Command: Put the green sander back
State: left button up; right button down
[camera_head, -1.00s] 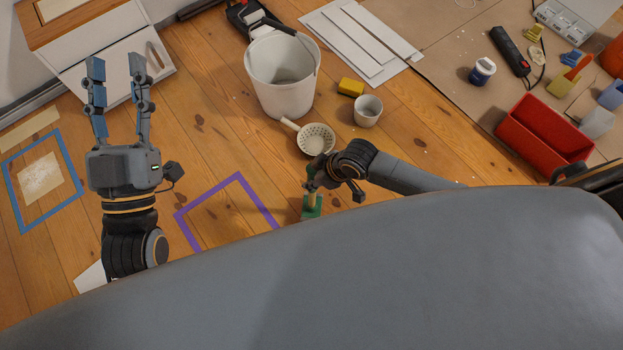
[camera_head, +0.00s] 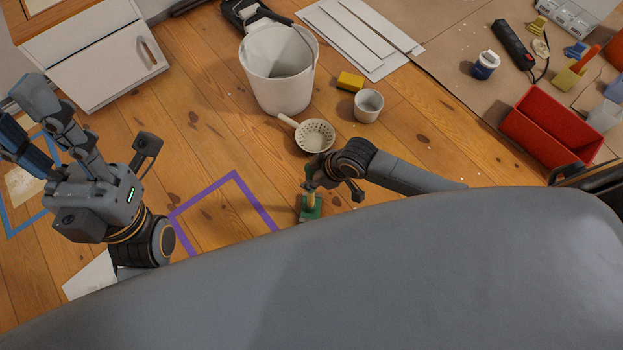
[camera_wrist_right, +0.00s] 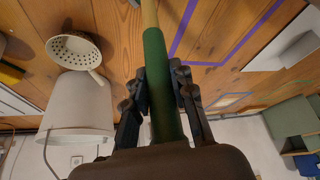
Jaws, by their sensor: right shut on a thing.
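The green sander (camera_head: 311,208) shows in the head view as a green block with a pale wooden shaft, just above the edge of my grey body. My right gripper (camera_head: 313,182) is shut on its upper end. In the right wrist view, the fingers (camera_wrist_right: 161,95) close on both sides of the green grip (camera_wrist_right: 160,70); the pale shaft runs up out of frame. A purple tape outline (camera_head: 233,174) lies on the floor left of the sander. My left gripper (camera_head: 18,122) is open and empty at the far left, over a blue tape outline (camera_head: 20,225).
A white strainer (camera_head: 314,135), a grey cup (camera_head: 368,104), a yellow sponge (camera_head: 350,81) and a white bucket (camera_head: 279,85) stand beyond the right gripper. A red box (camera_head: 545,130) is at the right. A white cabinet (camera_head: 105,75) is at the upper left. The floor inside the purple outline is clear.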

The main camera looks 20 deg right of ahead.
jog(key=shift+f, duration=0.1)
dwell(0.3)
jog(key=c, duration=1.1)
grip_release()
